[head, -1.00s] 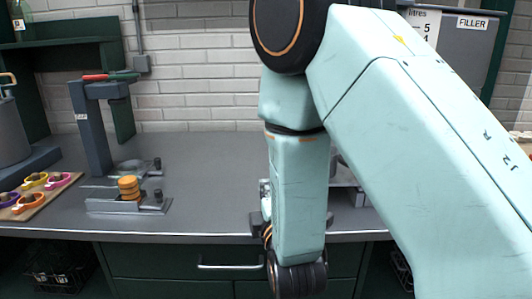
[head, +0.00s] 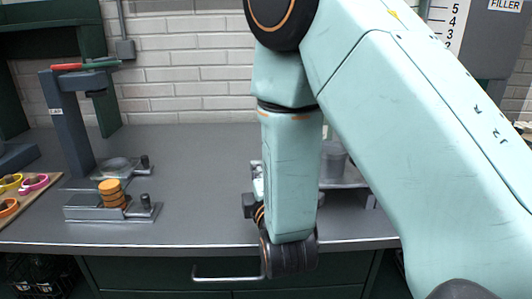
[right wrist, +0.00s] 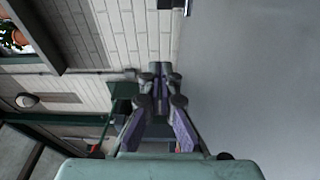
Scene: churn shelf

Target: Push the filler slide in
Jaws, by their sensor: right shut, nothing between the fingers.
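The filler (head: 470,35) is a grey panel with a FILLER label and a level scale at the back right. My right arm hides much of both. My right gripper (head: 257,180) shows only in part, past the left edge of my forearm, over the counter and apart from the visible slide. In the right wrist view its fingers (right wrist: 161,76) are shut and empty. My left gripper is not in view.
A board with coloured rings (head: 30,190) lies further left. The counter (head: 190,170) between press and arm is clear. A drawer handle (head: 226,279) is below.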

